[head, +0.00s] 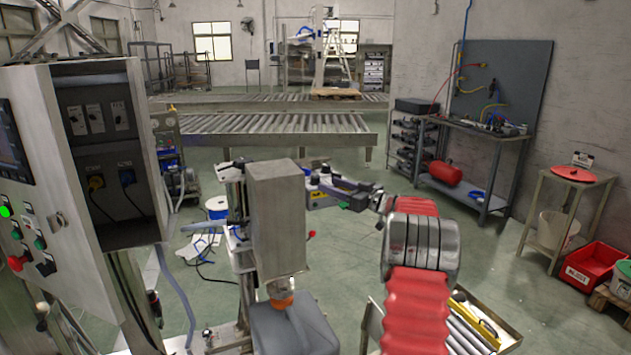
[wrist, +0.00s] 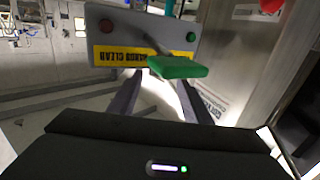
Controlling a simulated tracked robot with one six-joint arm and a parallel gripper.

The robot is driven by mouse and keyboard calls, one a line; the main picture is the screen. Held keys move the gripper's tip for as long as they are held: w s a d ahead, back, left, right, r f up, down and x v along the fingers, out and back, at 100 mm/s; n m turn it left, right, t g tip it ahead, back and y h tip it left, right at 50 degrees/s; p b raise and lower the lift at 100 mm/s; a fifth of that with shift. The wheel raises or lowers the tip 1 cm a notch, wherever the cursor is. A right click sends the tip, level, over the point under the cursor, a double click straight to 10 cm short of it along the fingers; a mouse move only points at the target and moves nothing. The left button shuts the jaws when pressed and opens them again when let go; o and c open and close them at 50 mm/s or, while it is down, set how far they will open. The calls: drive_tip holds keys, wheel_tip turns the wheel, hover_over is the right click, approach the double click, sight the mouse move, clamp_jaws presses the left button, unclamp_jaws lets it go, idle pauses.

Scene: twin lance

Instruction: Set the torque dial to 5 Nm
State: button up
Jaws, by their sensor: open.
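My gripper (wrist: 160,82) is open, its two grey fingers reaching toward a grey control box (wrist: 112,30).
The steel column (head: 277,215) stands close left of my gripper, with a red-tipped lever (head: 312,233). The open cabinet (head: 105,150) with green and red buttons is at the left. A roller conveyor (head: 275,125) crosses behind. Open floor (head: 330,275) shows between the column and my arm.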

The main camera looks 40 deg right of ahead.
sight(319, 180)
drive_tip(key=w, duration=0.5)
drive_tip(key=w+a, duration=0.1)
drive_tip(key=w, duration=0.1)
drive_tip(key=shift+w, duration=0.35)
drive_tip(key=shift+c, duration=0.6)
drive_tip(key=c, duration=0.9)
